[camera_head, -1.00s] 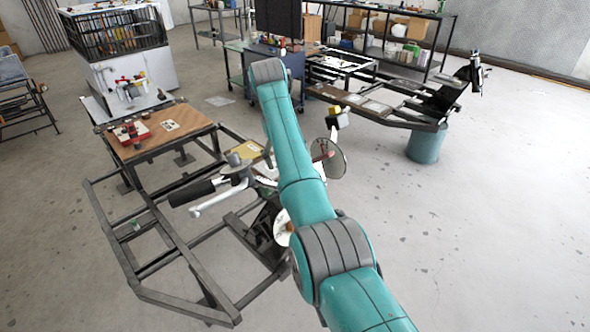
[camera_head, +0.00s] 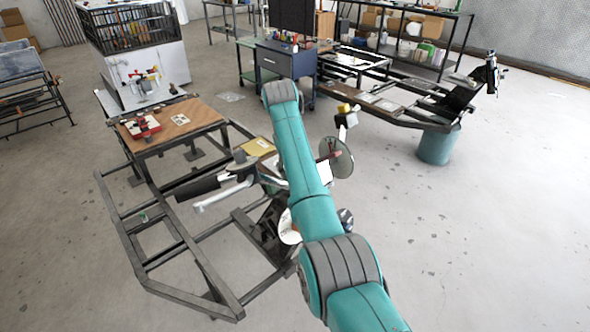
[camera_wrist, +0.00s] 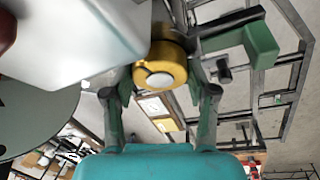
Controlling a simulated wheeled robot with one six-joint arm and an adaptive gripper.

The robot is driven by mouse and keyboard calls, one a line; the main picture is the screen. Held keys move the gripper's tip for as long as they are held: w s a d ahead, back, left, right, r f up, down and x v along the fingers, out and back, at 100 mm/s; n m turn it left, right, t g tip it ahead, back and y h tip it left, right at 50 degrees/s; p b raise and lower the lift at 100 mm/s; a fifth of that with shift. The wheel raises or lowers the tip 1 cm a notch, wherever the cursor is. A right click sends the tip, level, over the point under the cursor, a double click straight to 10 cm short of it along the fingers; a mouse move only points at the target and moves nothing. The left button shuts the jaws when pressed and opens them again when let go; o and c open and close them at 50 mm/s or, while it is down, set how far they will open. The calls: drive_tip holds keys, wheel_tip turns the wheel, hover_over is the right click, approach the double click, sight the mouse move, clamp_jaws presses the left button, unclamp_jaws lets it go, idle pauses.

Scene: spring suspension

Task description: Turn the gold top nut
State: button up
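The gold top nut (camera_wrist: 155,68), a round yellow collar with a pale disc in its middle, shows in the wrist view just above centre. My gripper (camera_wrist: 159,72) has one dark finger on each side of it. The fingers stand apart with the nut between their tips; whether either tip touches it I cannot tell. In the head view my teal arm reaches over the suspension assembly and hides my gripper and the nut. Part of the assembly, a grey disc (camera_head: 337,157), shows right of the arm.
In the wrist view a large white part (camera_wrist: 75,45) lies close at upper left, and a green-ended bar (camera_wrist: 260,44) at upper right. In the head view a dark steel frame (camera_head: 190,285) and a wooden-topped table (camera_head: 175,122) stand left. Open floor lies right.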

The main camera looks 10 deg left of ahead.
drive_tip(key=shift+m+t+h, duration=0.3)
drive_tip(key=shift+m+h, duration=0.4)
drive_tip(key=shift+m, duration=1.4)
drive_tip(key=o, duration=1.2)
drive_tip(key=shift+c, duration=0.2)
drive_tip(key=shift+a+r, duration=0.1)
drive_tip(key=v, duration=0.7)
drive_tip(key=shift+s+r, duration=0.1)
